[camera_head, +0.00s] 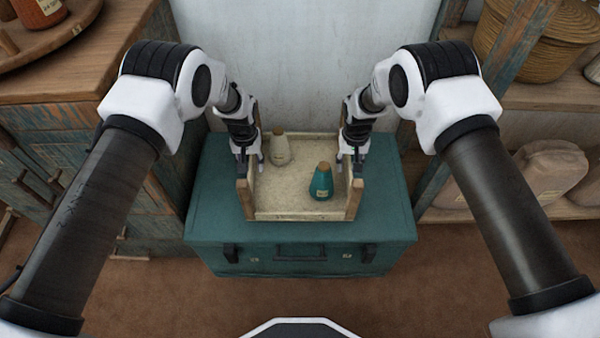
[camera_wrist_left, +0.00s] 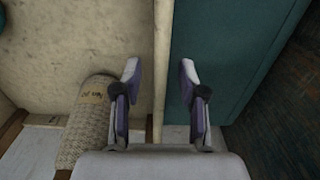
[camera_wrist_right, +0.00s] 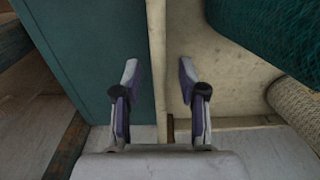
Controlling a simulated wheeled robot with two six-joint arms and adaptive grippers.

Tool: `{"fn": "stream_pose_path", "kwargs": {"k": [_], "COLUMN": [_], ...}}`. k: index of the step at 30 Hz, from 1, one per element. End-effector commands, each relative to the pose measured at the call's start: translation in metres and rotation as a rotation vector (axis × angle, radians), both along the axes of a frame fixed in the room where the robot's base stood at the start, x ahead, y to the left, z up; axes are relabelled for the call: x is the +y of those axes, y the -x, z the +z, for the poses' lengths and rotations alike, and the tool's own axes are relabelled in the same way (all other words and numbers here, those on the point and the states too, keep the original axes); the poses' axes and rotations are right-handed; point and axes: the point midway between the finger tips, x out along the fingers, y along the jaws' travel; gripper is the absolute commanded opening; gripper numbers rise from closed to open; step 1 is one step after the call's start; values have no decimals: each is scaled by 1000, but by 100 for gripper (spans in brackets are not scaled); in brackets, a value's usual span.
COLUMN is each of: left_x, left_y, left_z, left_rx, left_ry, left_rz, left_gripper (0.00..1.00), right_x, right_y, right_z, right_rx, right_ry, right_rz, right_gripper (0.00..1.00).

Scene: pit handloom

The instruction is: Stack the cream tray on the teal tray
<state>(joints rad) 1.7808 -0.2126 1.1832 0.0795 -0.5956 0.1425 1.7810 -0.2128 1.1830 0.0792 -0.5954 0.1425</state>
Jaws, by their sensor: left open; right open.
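The cream tray (camera_head: 290,205) rests on the teal chest (camera_head: 300,233), with wooden side ends. It holds a cream bottle (camera_head: 280,150) at the back left and a teal bottle (camera_head: 321,182) at the front right. My left gripper (camera_head: 249,160) is open at the tray's left end; in the left wrist view its fingers (camera_wrist_left: 160,72) lie either side of the wall's edge. My right gripper (camera_head: 350,163) is open at the right end, its fingers (camera_wrist_right: 157,72) likewise either side of that wall. I see no separate teal tray.
A worn wooden cabinet (camera_head: 60,110) stands at the left, with a round wooden tray on top. Shelves at the right hold a basket (camera_head: 540,45) and a wrapped bundle (camera_head: 545,170). A pale wall is behind the chest. Brown floor (camera_head: 150,300) is clear in front.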

Motion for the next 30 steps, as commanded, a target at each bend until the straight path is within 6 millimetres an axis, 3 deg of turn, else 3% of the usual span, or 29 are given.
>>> {"fn": "stream_pose_path", "kwargs": {"k": [9,10,13,25,30], "left_x": [0,0,0,0,0], "left_y": [0,0,0,-1,-1], "left_z": [-4,-4,-4,-2,13], "left_rx": [-2,-2,-2,-2,-3], "left_ry": [0,0,0,0,0], "left_rz": [0,0,0,0,0], "left_gripper": [42,35,0,0,0], "right_x": [0,0,0,0,0], "right_y": [0,0,0,-1,-1], "right_z": [-4,-4,-4,-2,13], "right_rx": [-1,-1,-1,-2,-2], "right_ry": [0,0,0,0,0], "right_rz": [0,0,0,0,0], "right_gripper": [42,35,0,0,0]}}
